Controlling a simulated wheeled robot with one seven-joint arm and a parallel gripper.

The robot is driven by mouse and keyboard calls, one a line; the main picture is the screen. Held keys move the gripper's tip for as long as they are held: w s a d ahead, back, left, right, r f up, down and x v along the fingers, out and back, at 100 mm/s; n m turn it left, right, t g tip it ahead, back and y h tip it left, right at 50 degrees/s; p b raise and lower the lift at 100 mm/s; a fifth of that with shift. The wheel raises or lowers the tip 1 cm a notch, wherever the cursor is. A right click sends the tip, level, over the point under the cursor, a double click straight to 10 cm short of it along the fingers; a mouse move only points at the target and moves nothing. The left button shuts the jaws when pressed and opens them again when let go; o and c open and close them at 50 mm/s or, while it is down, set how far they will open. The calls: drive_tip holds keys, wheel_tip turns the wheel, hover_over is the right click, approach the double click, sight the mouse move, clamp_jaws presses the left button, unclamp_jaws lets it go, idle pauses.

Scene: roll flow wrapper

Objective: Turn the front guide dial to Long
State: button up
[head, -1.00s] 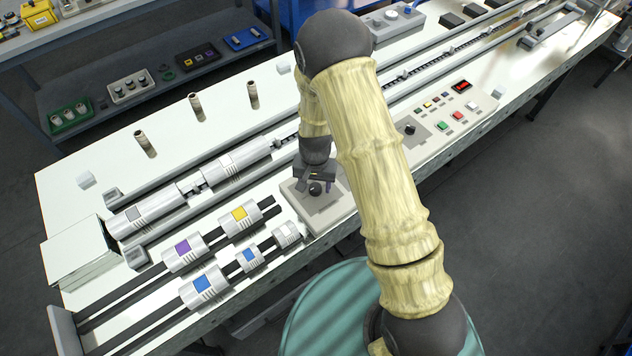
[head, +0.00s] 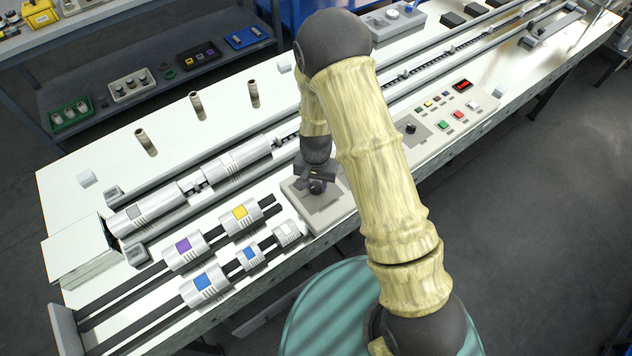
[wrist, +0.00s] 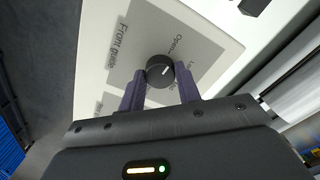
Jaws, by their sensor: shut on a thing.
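The front guide dial is a round black knob (wrist: 160,70) with a white pointer line, on a pale plate (wrist: 112,72) printed "Front guide". In the wrist view the pointer slants to the upper right, toward the side where "Open" and a partly hidden label starting "Lo" are printed. My gripper (wrist: 162,80) has its two purple fingers on either side of the knob and is shut on it. In the head view my gripper (head: 316,184) is down at the square plate (head: 322,214), mostly covering the knob.
Silver cylinders with coloured labels (head: 204,284) lie on rails left of the plate. A control panel (head: 452,116) with coloured buttons and another black knob (head: 411,129) stands to the right. Small upright cylinders (head: 196,104) stand at the back of the white table (head: 105,165).

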sight(317, 185)
drive_tip(key=m, duration=0.5)
drive_tip(key=shift+w+r+m+p, duration=0.1)
drive_tip(key=shift+m+p, duration=0.2)
drive_tip(key=m+p, duration=0.1)
drive_tip(key=m, duration=0.4)
drive_tip(key=shift+m, duration=0.3)
drive_tip(key=o, duration=1)
wheel_tip(317, 185, up, 17)
drive_tip(key=shift+r, duration=0.15)
drive_tip(key=shift+d, duration=0.1)
idle(0.3)
